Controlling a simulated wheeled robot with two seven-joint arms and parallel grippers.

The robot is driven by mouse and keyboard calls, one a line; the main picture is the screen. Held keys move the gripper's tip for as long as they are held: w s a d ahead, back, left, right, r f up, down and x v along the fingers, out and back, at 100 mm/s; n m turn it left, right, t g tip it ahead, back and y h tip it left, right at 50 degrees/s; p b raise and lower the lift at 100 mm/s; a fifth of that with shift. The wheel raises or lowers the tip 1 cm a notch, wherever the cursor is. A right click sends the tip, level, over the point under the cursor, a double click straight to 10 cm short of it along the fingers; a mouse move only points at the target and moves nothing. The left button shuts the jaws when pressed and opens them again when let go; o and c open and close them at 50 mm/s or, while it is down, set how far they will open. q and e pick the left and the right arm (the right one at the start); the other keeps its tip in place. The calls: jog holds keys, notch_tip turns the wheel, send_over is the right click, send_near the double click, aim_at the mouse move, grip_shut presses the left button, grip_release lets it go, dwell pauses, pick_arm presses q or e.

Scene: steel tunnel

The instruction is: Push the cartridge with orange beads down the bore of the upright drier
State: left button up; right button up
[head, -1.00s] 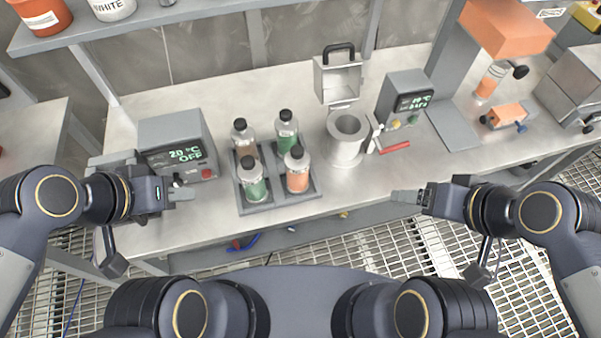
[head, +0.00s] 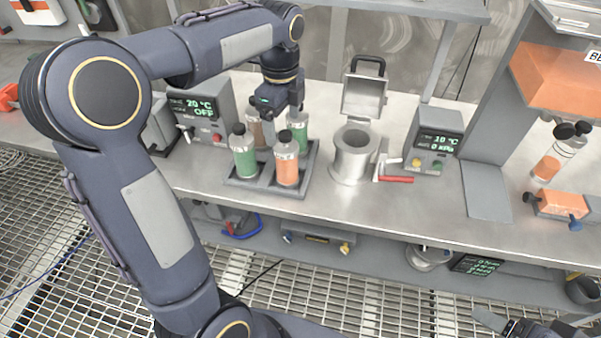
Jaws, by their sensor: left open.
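The cartridge with orange beads (head: 287,172) stands upright, dark cap on top, at the front right of a grey tray (head: 268,190). The upright drier (head: 350,165) is a steel cylinder to the right of the tray. Its bore faces up and its hinged lid (head: 363,97) stands open behind. My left gripper (head: 272,112) points down over the tray's back row, behind the orange cartridge. It is open; its fingertips are partly hidden among the bottles, and I see no grip. My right gripper (head: 490,320) shows only partly at the bottom right edge, away from the bench.
A green cartridge (head: 244,158) stands front left in the tray; another green one (head: 298,128) and a brownish one (head: 256,130) stand behind. A red-handled lever (head: 396,179) and a control box (head: 435,140) stand right of the drier. The bench front is clear.

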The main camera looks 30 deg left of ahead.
aim_at(286, 145)
pick_arm(q)
jog(key=f, duration=0.7)
jog(key=shift+w+d, duration=0.1)
jog(key=shift+w, duration=0.1)
jog(key=c, duration=1.6)
jog(key=shift+c, duration=0.4)
jog(key=shift+r, duration=0.15)
